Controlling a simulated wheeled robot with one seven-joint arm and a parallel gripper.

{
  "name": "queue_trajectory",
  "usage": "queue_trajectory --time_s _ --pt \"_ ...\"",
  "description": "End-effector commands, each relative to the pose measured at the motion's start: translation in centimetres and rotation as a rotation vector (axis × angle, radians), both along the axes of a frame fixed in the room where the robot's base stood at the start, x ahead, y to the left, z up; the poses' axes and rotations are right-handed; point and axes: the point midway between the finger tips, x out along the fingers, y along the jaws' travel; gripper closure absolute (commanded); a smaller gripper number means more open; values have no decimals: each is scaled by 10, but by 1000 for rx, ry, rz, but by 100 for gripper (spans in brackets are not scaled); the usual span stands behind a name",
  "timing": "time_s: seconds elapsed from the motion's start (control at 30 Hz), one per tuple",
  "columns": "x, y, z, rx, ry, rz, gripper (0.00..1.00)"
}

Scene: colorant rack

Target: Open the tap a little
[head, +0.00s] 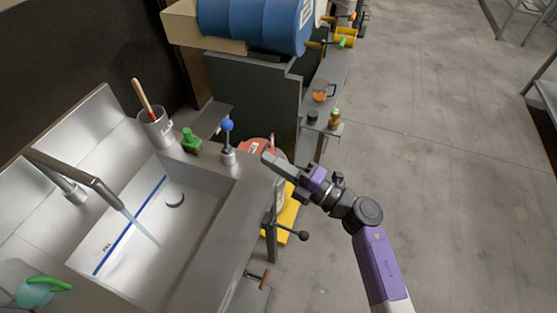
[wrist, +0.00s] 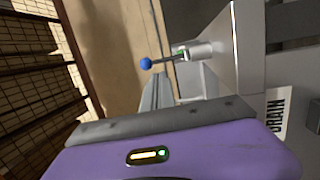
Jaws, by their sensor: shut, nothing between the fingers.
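The tap lever with a blue ball knob (head: 227,125) stands up from a metal base on the sink's rim. The metal spout (head: 95,185) reaches over the basin (head: 150,215), and a pale bluish stream (head: 138,226) falls from its end. My gripper (head: 268,158) is shut and empty, to the right of the lever and apart from it. In the wrist view the blue knob (wrist: 146,64) shows just beyond my fingertips (wrist: 157,82); the lever runs right to its base (wrist: 193,51).
A green object (head: 191,140) and a cup with a wooden-handled tool (head: 154,125) stand left of the lever. A black-knobbed handle (head: 303,236) sticks out from the sink's front. A blue barrel (head: 255,22) lies at the back.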

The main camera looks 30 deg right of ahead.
Motion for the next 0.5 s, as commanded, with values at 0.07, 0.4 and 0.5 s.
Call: queue_trajectory --time_s 0.07,0.4,0.5 --pt "16 7 6 -1 -1 1 100" --pt "70 32 16 -2 -1 1 100" --pt "80 36 17 -2 0 0 100"
